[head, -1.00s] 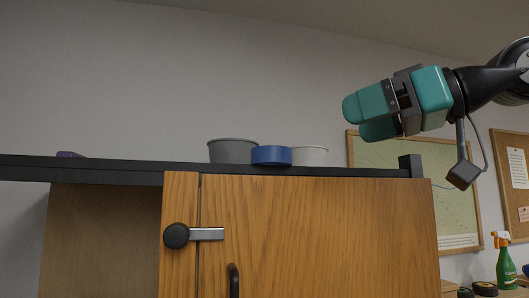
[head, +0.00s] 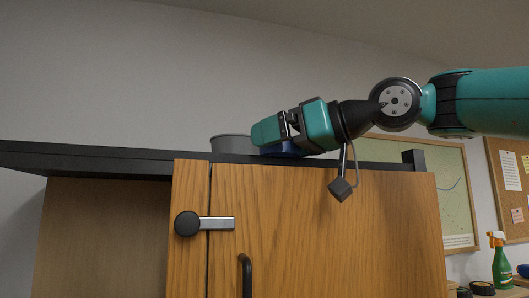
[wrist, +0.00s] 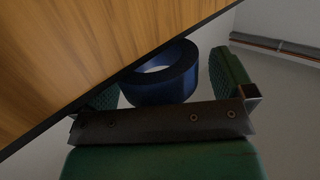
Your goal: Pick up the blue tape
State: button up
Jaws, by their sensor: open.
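The blue tape (head: 283,150) is a thick ring on top of the cabinet, mostly hidden behind my gripper in the head view. In the wrist view the blue tape (wrist: 155,88) shows clearly, with its pale hole. My gripper (head: 265,138) is open at the height of the cabinet top, reaching in from the right. In the wrist view my gripper (wrist: 168,78) has one green finger on each side of the tape. A gap shows between the tape and the right finger; contact on the left side is unclear.
A grey bowl (head: 230,144) stands on the dark cabinet top (head: 90,157), just left of my gripper. A raised dark block (head: 413,159) stands at the top's right end. The wooden door (head: 330,230) has a latch (head: 205,223) and handle. A spray bottle (head: 501,262) is far right.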

jog(key=shift+w+a, duration=0.1)
jog(key=shift+a, duration=0.05)
jog(key=c, duration=1)
jog(key=shift+r, duration=0.15)
